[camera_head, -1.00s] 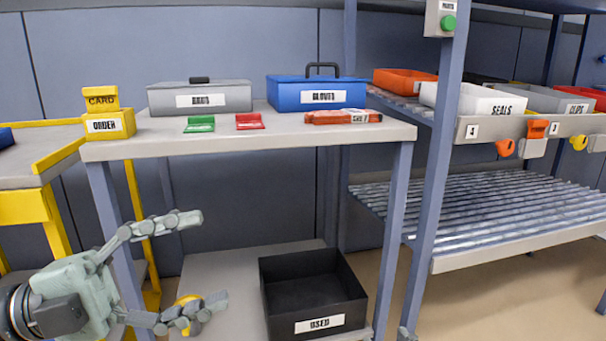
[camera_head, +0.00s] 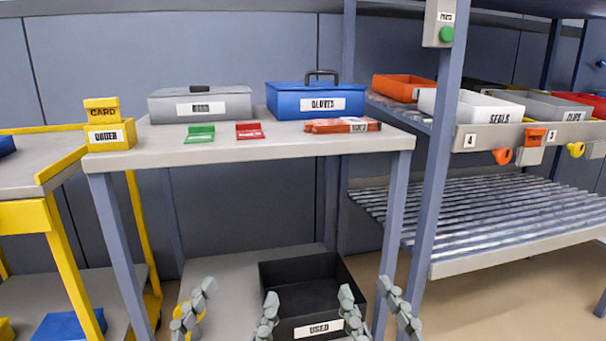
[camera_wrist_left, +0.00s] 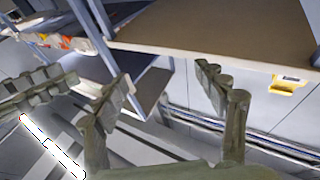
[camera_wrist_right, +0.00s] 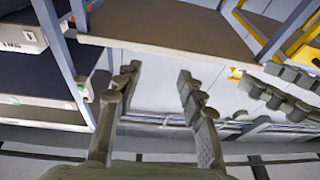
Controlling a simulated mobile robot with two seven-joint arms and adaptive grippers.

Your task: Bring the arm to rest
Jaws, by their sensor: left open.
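My left gripper (camera_head: 239,294) is at the bottom middle of the head view, fingers pointing up and apart, with nothing between them. It also shows open and empty in the left wrist view (camera_wrist_left: 162,78). My right gripper (camera_head: 366,287) is beside it to the right, in front of the black USED bin. Its fingers are spread and empty in the right wrist view (camera_wrist_right: 158,74). The two grippers are apart from each other. The rest of both arms is out of the head view.
The workbench (camera_head: 250,146) carries a grey case (camera_head: 225,98), a blue GLOVES case (camera_head: 293,92), green and red cards, orange packets and a yellow ORDER box (camera_head: 110,136). The black USED bin (camera_head: 340,275) is on the lower shelf. A parts rack (camera_head: 470,215) stands right.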

